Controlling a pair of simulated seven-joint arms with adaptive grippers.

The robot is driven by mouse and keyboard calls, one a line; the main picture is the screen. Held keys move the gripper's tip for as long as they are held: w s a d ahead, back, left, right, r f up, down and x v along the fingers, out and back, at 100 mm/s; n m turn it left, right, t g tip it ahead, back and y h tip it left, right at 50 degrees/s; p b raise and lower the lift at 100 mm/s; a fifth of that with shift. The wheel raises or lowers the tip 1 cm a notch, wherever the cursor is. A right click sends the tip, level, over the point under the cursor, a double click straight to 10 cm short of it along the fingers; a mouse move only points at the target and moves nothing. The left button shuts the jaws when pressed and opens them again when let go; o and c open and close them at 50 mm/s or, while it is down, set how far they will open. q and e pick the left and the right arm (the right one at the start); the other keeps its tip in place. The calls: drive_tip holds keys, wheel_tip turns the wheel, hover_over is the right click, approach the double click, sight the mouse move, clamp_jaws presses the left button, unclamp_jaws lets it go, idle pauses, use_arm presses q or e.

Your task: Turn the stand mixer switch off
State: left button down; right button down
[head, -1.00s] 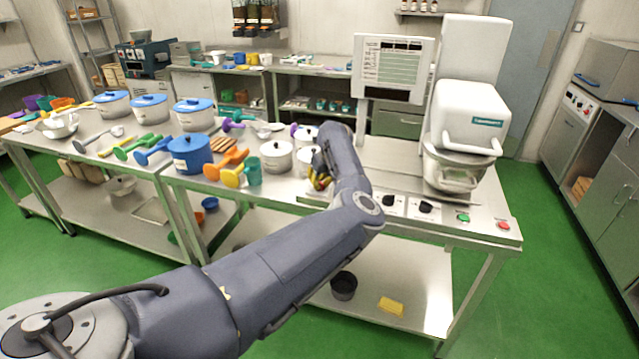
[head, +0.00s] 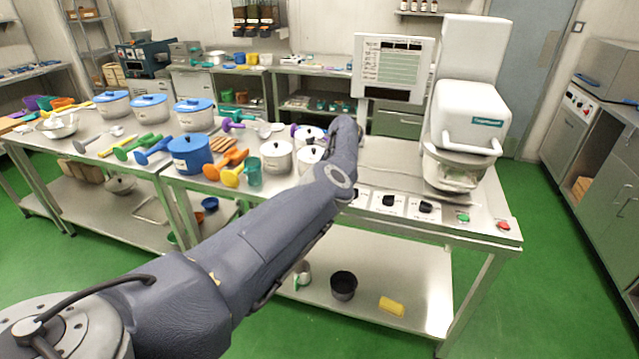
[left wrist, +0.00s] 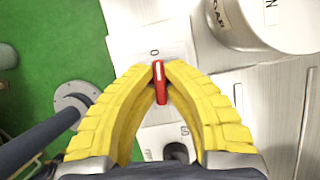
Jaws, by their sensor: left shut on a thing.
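The white stand mixer (head: 470,120) with its steel bowl stands at the right end of the steel table. In the left wrist view a red switch lever (left wrist: 160,85) with a white stripe sits on a pale plate marked "O". The yellow fingers of my left gripper (left wrist: 161,72) are closed on this lever, with their tips on either side of it. A dark knob (left wrist: 178,152) shows between the finger bases. In the head view my left arm hides the gripper and lever. My right gripper is in neither view.
White lidded pots (head: 276,158) stand left of my forearm. Black knobs (head: 388,201), a green button (head: 463,217) and a red button (head: 503,225) line the table's front edge. A labelled pot (left wrist: 255,22) stands close to the fingers. A screen (head: 393,68) stands behind.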

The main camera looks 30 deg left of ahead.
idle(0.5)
use_arm(q)
drive_tip(key=c, duration=1.5)
unclamp_jaws()
drive_tip(key=shift+o, duration=0.2)
drive_tip(key=v, duration=1.2)
drive_tip(key=shift+a, duration=0.15)
